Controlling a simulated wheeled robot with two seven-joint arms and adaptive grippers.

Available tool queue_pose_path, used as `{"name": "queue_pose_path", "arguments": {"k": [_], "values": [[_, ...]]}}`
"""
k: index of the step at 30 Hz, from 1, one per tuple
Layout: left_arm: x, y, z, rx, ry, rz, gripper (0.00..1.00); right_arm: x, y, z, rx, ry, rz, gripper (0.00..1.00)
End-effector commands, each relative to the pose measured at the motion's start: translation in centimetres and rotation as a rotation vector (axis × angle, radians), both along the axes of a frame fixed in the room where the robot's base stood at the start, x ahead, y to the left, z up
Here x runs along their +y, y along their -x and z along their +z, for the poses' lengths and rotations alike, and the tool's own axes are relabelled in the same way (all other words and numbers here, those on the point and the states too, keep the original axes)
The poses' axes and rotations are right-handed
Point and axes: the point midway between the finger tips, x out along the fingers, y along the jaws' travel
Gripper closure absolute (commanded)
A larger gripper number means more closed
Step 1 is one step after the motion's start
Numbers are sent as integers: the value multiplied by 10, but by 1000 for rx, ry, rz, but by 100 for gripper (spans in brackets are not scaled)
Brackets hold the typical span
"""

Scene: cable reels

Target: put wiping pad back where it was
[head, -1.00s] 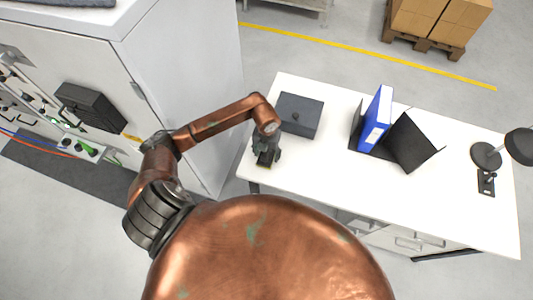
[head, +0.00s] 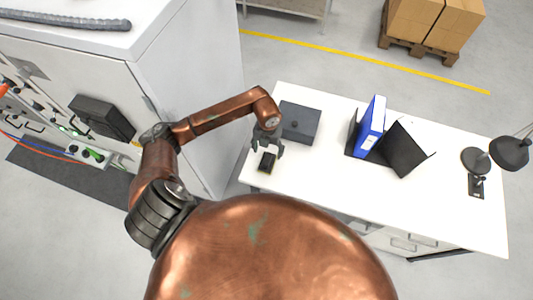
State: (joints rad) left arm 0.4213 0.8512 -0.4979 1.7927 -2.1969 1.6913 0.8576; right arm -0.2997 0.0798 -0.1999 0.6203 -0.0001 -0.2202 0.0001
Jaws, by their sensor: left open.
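The wiping pad, a small dark block with a thin yellowish lower edge (head: 267,162), lies on the white table (head: 335,187) near its left end. My left gripper (head: 267,149) is open just behind the pad in the head view, with its fingers spread apart. The pad appears free of the fingers, though I cannot tell the exact gap. My right gripper is not in view.
A dark grey box with a knob (head: 300,122) stands close behind the gripper. A blue binder (head: 371,127) in a black holder (head: 405,150) and a black lamp (head: 509,153) stand further right. A tall white cabinet (head: 190,90) is at left. The table's front middle is clear.

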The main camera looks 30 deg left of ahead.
Motion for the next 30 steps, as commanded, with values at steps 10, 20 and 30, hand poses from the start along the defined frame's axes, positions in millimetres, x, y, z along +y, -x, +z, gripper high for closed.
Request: {"name": "queue_pose_path", "arguments": {"k": [10, 20, 30], "values": [[0, 0, 33, 1, 0, -1, 36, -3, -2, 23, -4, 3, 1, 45], [0, 1, 33, 2, 0, -1, 36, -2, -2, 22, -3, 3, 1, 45], [0, 1, 33, 2, 0, -1, 36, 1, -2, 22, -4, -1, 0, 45]]}}
